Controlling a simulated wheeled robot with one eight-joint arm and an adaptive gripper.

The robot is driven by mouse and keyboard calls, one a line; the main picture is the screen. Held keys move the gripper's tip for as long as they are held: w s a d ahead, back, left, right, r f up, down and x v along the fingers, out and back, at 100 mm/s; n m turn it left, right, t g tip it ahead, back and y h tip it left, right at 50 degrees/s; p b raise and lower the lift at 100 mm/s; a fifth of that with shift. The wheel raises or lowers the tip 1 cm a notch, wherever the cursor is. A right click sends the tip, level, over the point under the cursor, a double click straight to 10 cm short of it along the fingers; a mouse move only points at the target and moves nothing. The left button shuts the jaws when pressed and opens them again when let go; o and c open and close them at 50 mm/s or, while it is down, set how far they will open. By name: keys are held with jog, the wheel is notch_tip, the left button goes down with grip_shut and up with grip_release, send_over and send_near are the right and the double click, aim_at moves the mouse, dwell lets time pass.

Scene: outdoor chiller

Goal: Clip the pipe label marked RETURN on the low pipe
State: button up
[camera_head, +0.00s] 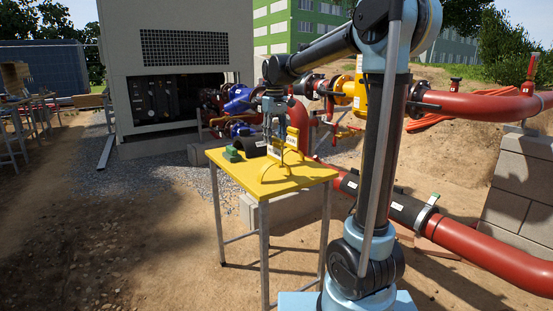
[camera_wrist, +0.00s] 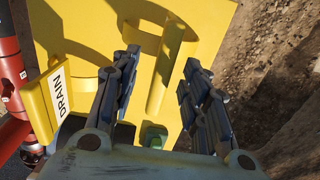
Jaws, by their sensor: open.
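My gripper (camera_head: 280,148) points down over the yellow table. In the wrist view its fingers (camera_wrist: 159,64) are open, with a yellow curved clip (camera_wrist: 170,48) between and beyond their tips; I cannot tell whether they touch it. No lettering shows on that clip. To the left stands a yellow label reading DRAIN (camera_wrist: 58,92). In the head view yellow clip labels (camera_head: 292,137) with white faces stand close around my gripper; their words are too small to read, so I cannot pick out RETURN. A low red pipe (camera_head: 478,247) with a black sleeve (camera_head: 407,210) runs at the right.
The yellow table (camera_head: 305,178) also bears a black cylinder (camera_head: 250,146) and a green object (camera_head: 232,154). A higher red pipe (camera_head: 470,104), a block wall (camera_head: 520,185) and the grey chiller (camera_head: 180,50) stand around. Sandy ground left of the table is open.

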grip_shut()
jog(key=shift+s+r, duration=0.1)
jog(key=shift+r, duration=3.4)
jog(key=c, duration=0.9)
grip_release()
grip_shut()
